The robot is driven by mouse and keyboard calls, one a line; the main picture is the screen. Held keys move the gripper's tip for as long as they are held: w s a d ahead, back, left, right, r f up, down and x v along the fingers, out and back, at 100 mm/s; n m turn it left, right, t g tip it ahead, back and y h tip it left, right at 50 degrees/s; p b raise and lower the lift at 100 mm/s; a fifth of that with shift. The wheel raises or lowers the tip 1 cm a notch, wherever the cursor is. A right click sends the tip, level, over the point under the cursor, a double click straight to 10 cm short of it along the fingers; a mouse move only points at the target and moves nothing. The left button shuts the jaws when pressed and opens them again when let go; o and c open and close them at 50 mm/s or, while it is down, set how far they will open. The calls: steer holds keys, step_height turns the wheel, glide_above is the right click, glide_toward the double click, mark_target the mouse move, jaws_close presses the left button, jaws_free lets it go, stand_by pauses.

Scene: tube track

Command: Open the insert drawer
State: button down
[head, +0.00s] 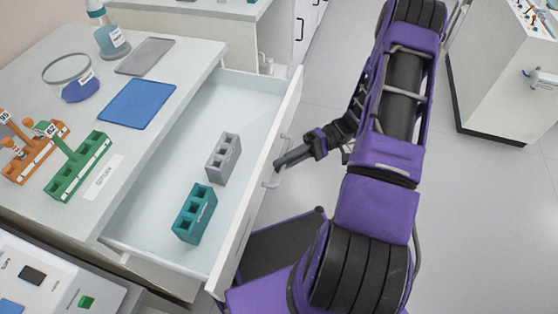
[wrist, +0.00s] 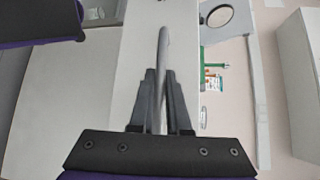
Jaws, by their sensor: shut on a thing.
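The insert drawer (head: 160,190) is pulled well out from under the left counter in the head view. Inside it lie a grey block (head: 222,158) with square holes and a teal block (head: 195,213) with square holes. The drawer front (head: 255,205) carries a metal bar handle (head: 277,172). My gripper (head: 283,164) is at the handle, outside the drawer front. In the wrist view, the fingers (wrist: 160,98) are closed around the grey handle bar (wrist: 162,60). The fingertips are small in the head view.
On the counter stand a green rack (head: 80,165), an orange rack (head: 38,150), a glass dish (head: 75,80), a bottle (head: 110,40), a blue mat (head: 138,103) and a grey mat (head: 146,55). A white device (head: 60,280) is at lower left. Floor (head: 480,220) on the right is clear.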

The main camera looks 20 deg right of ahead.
stand_by(0.3)
steer(key=c, duration=0.9)
jaws_free()
steer(key=shift+d, duration=0.15)
steer(key=d+r, duration=0.1)
steer(key=d, duration=0.4)
steer(key=w+d+b, duration=0.1)
steer(key=d, duration=0.5)
steer(key=w+d+r, duration=0.1)
steer(key=d, duration=0.5)
steer(key=shift+w+r, duration=0.2)
steer(key=shift+r, duration=0.1)
